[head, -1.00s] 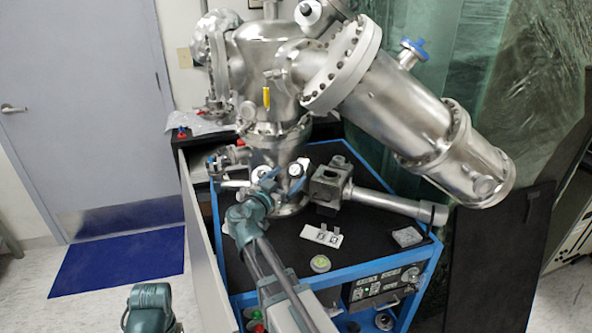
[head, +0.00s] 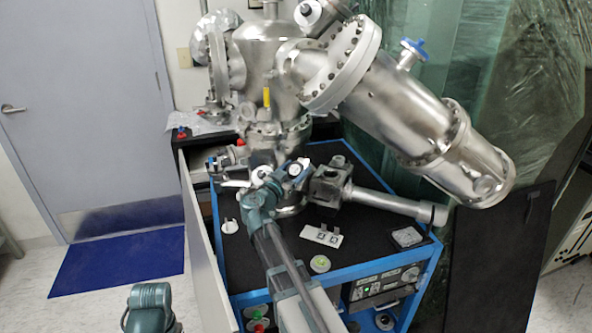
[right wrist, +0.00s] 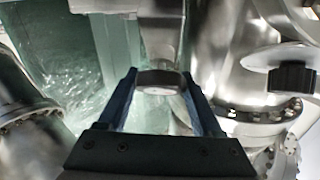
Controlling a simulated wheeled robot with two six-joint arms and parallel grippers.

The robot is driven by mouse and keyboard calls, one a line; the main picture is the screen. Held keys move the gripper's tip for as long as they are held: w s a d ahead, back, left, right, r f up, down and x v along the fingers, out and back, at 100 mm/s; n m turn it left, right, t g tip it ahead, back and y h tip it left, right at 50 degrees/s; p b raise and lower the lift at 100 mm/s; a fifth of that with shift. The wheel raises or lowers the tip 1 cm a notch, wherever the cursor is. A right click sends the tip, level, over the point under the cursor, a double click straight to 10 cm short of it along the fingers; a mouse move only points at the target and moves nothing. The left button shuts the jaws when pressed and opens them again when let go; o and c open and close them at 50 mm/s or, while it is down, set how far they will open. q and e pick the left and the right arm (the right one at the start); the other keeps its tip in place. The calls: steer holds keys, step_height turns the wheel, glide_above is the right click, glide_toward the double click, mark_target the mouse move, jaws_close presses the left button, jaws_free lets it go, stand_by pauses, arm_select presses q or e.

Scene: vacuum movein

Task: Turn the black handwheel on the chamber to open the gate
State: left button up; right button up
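A dark-rimmed round part with a pale face, which looks like the black handwheel (right wrist: 160,79), sits between the fingertips of my right gripper in the right wrist view. The blue fingers stand well apart, one at each side of it. I see no clear gap at its edges, but whether they press on it is unclear. In the head view my right gripper (head: 285,172) is at the lower front of the steel chamber (head: 267,65), and hides part of the fittings there. The gate is not visible. My left gripper is not in view.
A black knob (right wrist: 292,77) stands close to the right in the right wrist view. A steel side tube (head: 395,203) runs right over the black cart top.

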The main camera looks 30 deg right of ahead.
steer(key=c, duration=0.6)
steer(key=shift+c, duration=0.2)
steer(key=shift+s+n, duration=0.1)
steer(key=shift+n, duration=0.2)
steer(key=n+t+y, duration=0.1)
steer(key=n+t, duration=0.1)
steer(key=shift+n, duration=0.3)
steer(key=shift+n+t+y, duration=0.7)
steer(key=shift+n, duration=0.4)
steer(key=shift+n+t+y+p, duration=0.85)
steer(key=shift+n+y, duration=0.95)
steer(key=shift+n, duration=0.7)
steer(key=shift+w+a+n, duration=0.1)
steer(key=shift+w+n, duration=0.1)
steer(key=shift+n, duration=0.1)
